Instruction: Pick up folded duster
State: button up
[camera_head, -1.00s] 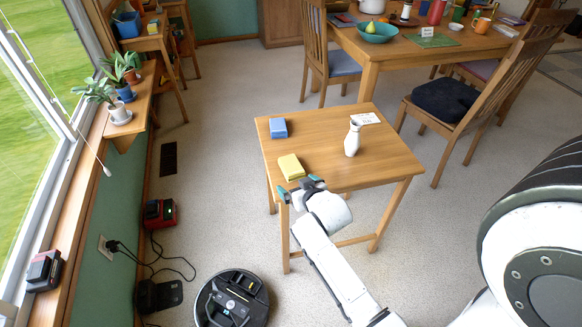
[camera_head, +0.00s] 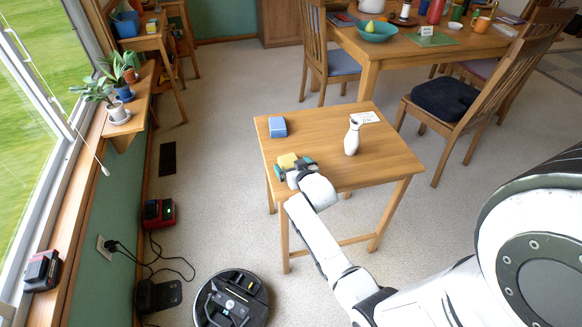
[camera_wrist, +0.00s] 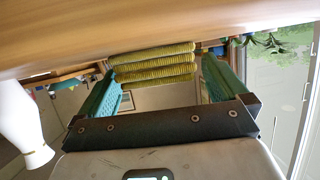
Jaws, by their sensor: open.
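The folded duster (camera_head: 287,160) is yellow and lies on the small wooden table (camera_head: 340,181) near its left front edge. In the wrist view the duster (camera_wrist: 152,62) shows its stacked fold layers, with the table overhead because the picture is upside down. My gripper (camera_head: 296,168) is at the duster's near side, low over the tabletop, and partly hides it in the head view. In the wrist view my gripper (camera_wrist: 158,75) is open. The duster lies between and just beyond its teal fingertips; I cannot tell whether they touch it.
A blue block (camera_head: 278,127) lies behind the duster on the table. A white vase (camera_head: 352,138) stands to the right, near a white card (camera_head: 370,117). A robot vacuum (camera_head: 232,300) sits on the floor. The table's right front is clear.

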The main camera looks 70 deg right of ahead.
jog(key=shift+x, duration=1.1)
jog(key=shift+c, duration=0.4)
jog(key=c, duration=1)
jog(key=shift+r, duration=0.1)
